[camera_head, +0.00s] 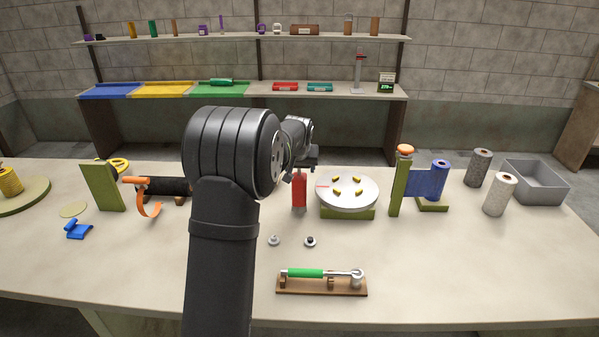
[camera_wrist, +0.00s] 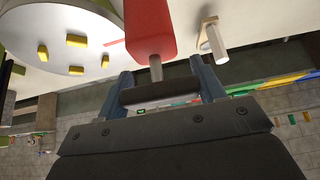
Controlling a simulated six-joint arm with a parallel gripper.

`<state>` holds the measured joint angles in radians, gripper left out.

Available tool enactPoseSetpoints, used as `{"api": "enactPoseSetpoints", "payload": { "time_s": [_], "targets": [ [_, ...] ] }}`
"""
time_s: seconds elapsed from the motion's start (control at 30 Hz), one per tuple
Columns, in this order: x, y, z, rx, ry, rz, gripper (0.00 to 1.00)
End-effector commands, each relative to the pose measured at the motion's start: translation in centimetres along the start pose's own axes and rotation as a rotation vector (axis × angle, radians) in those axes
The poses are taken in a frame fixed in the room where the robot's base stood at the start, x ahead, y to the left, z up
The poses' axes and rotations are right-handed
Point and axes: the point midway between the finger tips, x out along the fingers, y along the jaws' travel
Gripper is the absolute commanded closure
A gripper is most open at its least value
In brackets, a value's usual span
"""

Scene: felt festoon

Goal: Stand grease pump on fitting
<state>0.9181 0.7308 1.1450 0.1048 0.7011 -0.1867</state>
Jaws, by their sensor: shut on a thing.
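In the wrist view the red body (camera_wrist: 150,28) has a metal rod that leads to a dark crossbar, and my gripper (camera_wrist: 160,88) is shut on that crossbar. I cannot tell whether the pump's lower end touches the table. Two small grey metal pieces stand on the table in front of it, a left one (camera_head: 274,240) and a right one with a dark top (camera_head: 310,241). I cannot tell which is the fitting.
A pale disc (camera_head: 347,184) with several yellow blocks sits on a green base close right of the pump. A green-handled wrench (camera_head: 305,273) lies on a wooden rack in front. A green post (camera_head: 397,188) with blue cloth stands further right. The table's front right is clear.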

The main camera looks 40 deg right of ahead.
Motion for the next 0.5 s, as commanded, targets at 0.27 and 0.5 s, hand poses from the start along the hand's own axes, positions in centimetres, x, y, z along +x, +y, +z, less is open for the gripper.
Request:
{"api": "enactPoseSetpoints", "payload": {
  "time_s": [0.27,0.5],
  "targets": [
    [1.4,0.0,0.9,-0.001,0.003,0.000,0.95],
    [1.7,0.0,1.1,0.000,0.002,0.000,0.95]
  ]
}}
